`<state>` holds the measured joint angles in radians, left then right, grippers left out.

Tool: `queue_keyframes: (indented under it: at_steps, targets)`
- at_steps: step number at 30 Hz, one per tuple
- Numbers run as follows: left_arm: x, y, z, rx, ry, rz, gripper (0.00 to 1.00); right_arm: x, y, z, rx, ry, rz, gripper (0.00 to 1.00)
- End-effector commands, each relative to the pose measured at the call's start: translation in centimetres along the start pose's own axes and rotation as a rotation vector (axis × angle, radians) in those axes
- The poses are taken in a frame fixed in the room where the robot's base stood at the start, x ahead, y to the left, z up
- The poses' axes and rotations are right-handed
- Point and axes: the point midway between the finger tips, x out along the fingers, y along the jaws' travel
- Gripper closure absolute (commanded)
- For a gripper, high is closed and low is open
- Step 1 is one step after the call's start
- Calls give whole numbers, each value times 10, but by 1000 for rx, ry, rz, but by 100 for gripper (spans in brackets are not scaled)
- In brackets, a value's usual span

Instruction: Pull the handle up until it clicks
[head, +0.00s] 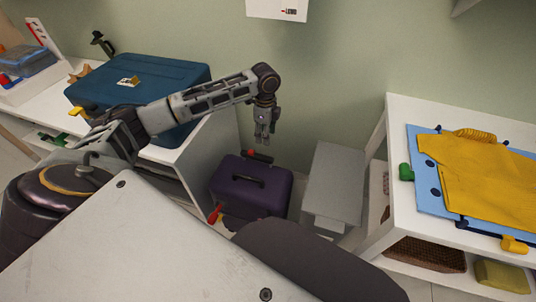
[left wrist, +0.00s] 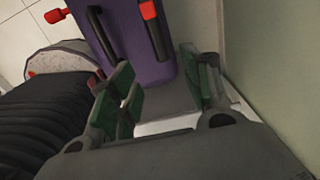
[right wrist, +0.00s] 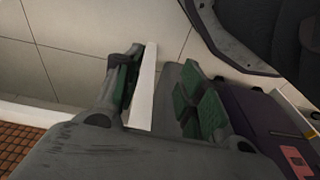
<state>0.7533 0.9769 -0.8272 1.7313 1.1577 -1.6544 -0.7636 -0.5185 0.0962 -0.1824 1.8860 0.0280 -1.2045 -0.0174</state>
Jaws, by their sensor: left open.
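A purple suitcase (head: 262,200) stands on the floor between the furniture, with a black carry handle (head: 246,181) on its top. A black bar handle with a red end (head: 257,155) lies along its back edge; in the left wrist view this bar (left wrist: 155,32) has its red end near the top. My left gripper (head: 265,139) hangs open and empty just above the bar, apart from it. In the left wrist view its green-padded fingers (left wrist: 165,88) are spread. My right gripper (right wrist: 163,95) is open in the right wrist view, with the suitcase (right wrist: 245,115) to its right.
A blue case (head: 150,85) sits on the white unit at left. A grey box (head: 338,180) stands right of the suitcase. At right, a white table (head: 398,130) holds folded yellow cloth (head: 475,180). A white strip (right wrist: 143,90) shows between my right fingers. The wall is close behind.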

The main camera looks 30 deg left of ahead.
Motion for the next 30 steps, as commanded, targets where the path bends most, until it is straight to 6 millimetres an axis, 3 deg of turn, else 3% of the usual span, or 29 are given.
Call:
queue_keyframes:
  at_steps: [17,30]
  targets:
    - [9,0,0,0,0,1,52,-6,-1,-2,-1,0,-2,60]
    - [56,1,-1,0,0,1,52,-29,-5,-10,-4,9,-12,60]
